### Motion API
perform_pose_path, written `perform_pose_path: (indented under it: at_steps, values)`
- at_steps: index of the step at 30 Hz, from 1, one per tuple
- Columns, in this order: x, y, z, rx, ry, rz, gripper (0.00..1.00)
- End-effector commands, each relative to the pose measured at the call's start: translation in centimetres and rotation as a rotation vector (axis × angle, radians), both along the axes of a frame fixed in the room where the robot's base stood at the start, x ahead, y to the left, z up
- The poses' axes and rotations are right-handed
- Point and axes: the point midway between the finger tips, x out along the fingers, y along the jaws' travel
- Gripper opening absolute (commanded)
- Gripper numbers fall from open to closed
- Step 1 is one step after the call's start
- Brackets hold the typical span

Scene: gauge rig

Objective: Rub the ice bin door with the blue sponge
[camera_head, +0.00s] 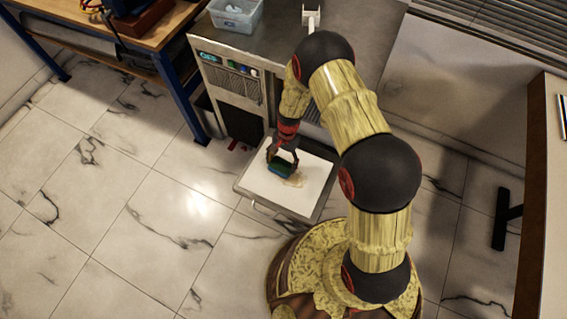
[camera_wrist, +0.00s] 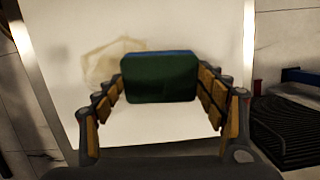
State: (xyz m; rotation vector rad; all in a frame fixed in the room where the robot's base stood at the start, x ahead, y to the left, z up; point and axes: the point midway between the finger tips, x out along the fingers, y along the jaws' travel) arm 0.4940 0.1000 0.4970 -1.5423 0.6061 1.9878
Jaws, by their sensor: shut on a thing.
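The ice bin door (camera_head: 300,199) is folded down on the front of the grey machine, its white inner face up with a dark rim. A brownish stain (camera_head: 294,180) marks it; the stain also shows in the wrist view (camera_wrist: 97,62). My gripper (camera_head: 283,162) is over the door, shut on the blue sponge (camera_head: 282,170). In the wrist view the sponge (camera_wrist: 160,80) sits between the padded fingers, its dark green side facing the camera and a thin blue edge on top. It is beside the stain and covers part of it. I cannot tell whether it touches the door.
The grey machine (camera_head: 226,82) stands behind the door, with a clear plastic bin (camera_head: 236,14) on top. A blue-legged wooden table (camera_head: 150,38) is at the upper left. A wooden panel (camera_head: 535,200) stands at the right. The tiled floor (camera_head: 130,220) at left is clear.

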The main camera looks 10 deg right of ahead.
Motion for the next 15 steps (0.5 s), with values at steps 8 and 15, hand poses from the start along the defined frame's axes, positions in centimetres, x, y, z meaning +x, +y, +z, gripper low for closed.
perform_pose_path:
  at_steps: [8, 15]
  values:
    - [-1.3, -1.5, 0.0, -0.001, 0.006, -0.003, 0.51]
    - [-2.4, -3.0, 0.1, -0.001, 0.006, -0.002, 0.51]
